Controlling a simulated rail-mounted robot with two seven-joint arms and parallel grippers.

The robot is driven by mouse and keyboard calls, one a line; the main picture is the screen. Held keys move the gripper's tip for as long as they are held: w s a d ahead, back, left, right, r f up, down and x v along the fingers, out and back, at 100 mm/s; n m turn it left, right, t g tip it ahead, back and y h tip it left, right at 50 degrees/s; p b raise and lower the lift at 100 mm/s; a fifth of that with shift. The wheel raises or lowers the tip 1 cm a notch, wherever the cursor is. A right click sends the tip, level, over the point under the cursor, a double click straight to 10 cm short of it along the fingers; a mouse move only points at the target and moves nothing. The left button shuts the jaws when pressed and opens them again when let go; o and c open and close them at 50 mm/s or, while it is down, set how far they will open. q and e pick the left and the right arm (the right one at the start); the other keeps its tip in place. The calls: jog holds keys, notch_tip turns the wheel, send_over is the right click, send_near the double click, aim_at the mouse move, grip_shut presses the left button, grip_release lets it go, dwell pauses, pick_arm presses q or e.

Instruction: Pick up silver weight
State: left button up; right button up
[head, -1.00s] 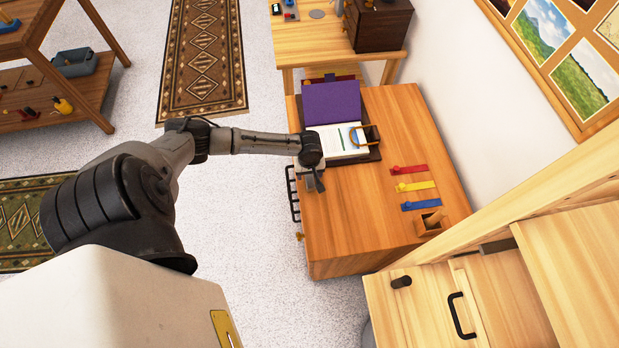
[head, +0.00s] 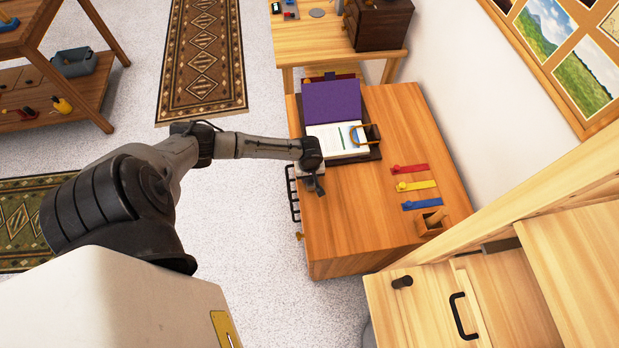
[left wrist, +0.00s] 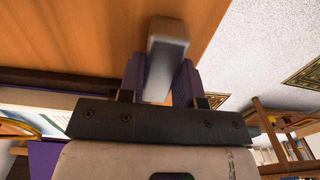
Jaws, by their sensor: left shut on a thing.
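The silver weight (left wrist: 166,52) is a grey block with rounded edges. In the left wrist view it stands between the two purple-padded fingers of my left gripper (left wrist: 158,82), which is shut on it. In the head view my left gripper (head: 316,187) is at the left edge of the wooden desk (head: 350,230), beside the open book. The weight is small and hard to make out there. I cannot tell whether it touches the desk top. My right gripper is not in view.
An open book with a purple page (head: 332,102) lies on a dark board behind the gripper. Red (head: 410,169), yellow (head: 416,185) and blue (head: 422,203) strips and a small wooden holder (head: 432,222) are at the right. The desk's front middle is clear.

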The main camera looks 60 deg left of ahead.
pick_arm(q)
grip_shut()
jog(key=shift+r, duration=0.1)
